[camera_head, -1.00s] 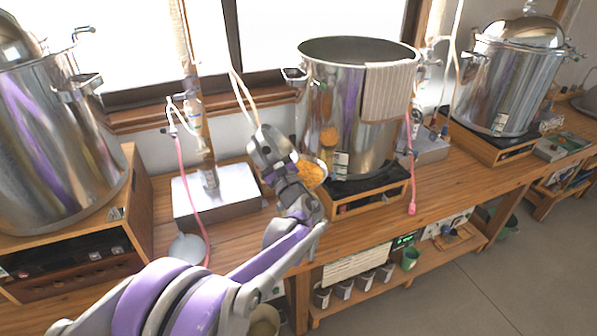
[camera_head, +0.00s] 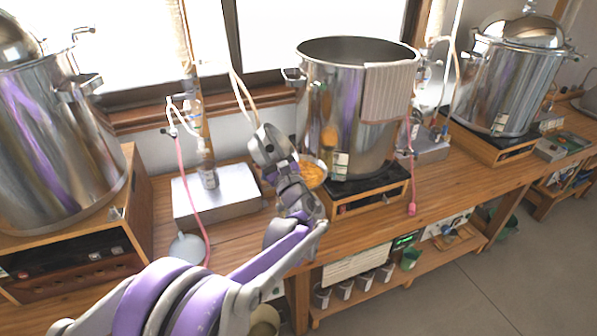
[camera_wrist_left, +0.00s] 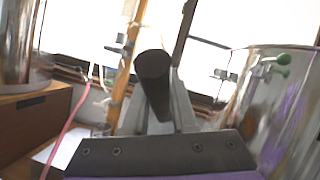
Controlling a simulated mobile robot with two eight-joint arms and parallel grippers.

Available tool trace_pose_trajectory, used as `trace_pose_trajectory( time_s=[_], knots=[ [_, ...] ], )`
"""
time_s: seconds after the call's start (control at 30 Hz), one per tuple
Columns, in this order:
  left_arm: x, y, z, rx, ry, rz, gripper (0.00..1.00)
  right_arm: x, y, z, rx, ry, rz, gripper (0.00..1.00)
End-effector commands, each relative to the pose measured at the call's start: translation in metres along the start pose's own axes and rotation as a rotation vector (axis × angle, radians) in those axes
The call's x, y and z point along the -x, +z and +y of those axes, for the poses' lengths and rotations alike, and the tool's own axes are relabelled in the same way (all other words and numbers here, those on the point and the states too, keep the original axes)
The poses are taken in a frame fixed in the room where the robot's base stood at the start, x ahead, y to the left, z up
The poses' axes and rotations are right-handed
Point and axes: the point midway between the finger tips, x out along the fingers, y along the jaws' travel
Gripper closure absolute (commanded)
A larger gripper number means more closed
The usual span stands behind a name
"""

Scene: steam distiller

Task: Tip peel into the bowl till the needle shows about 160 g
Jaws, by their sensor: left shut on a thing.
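A bowl of orange peel (camera_head: 314,172) is partly visible just right of my left gripper, in front of the open steel pot (camera_head: 345,110). My left gripper (camera_head: 270,150) is raised over the bench, left of the pot. In the left wrist view it is shut on a dark, round-ended thing (camera_wrist_left: 154,80), perhaps a handle; I cannot tell what it belongs to. My wrist hides part of the bowl and whatever lies under it. I cannot make out a needle or dial. My right gripper is not in view.
A striped cloth (camera_head: 388,92) hangs over the open pot's rim. Lidded pots stand at left (camera_head: 50,140) and right (camera_head: 515,85). A metal box (camera_head: 215,200) with a post and pink tube stands left of my gripper. Mugs (camera_head: 345,288) sit on the lower shelf.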

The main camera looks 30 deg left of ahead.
Motion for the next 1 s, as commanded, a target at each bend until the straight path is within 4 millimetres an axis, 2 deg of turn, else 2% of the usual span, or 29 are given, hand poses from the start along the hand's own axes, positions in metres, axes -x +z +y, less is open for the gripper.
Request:
trace_pose_trajectory(
  time_s=[1.0],
  knots=[
    [0.0, 0.0035, -0.0088, -0.054, -0.029, -0.013, 1.0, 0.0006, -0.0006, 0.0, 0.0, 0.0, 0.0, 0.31]
  ],
)
